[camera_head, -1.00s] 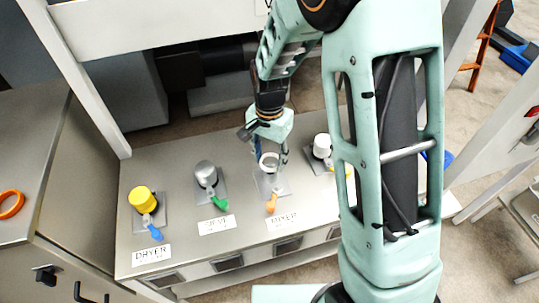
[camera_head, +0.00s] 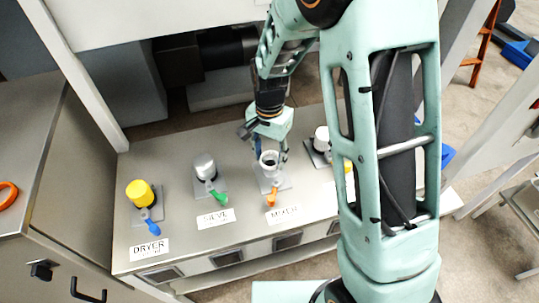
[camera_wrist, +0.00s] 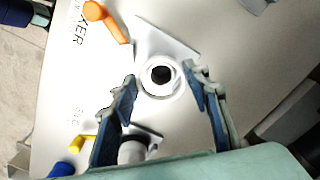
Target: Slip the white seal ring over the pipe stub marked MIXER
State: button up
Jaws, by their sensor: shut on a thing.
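The white seal ring (camera_wrist: 147,88) is between my fingertips, and in the wrist view it surrounds a round dark opening. It also shows in the head view (camera_head: 264,164). My gripper (camera_wrist: 160,82) is shut on the ring, with one finger on either side. The MIXER pipe stub (camera_wrist: 161,74) is directly under the ring. The ring appears to be around the stub's top; how far down it sits I cannot tell. The MIXER label (camera_head: 284,215) lies in front of this stub, and an orange handle (camera_head: 272,198) is beside it.
A white-topped stub (camera_head: 321,138) stands close on the right. An orange ring (camera_head: 8,195) lies on the left cabinet.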

jog(key=shift+f, duration=0.2)
dwell(0.5)
jog(key=shift+f+b, duration=0.6)
jog(key=shift+b, duration=0.05)
jog(key=shift+f, duration=0.25)
jog(key=o, duration=1)
notch_tip(320, 180, up, 12)
jog(key=shift+r, duration=0.1)
dwell(0.4)
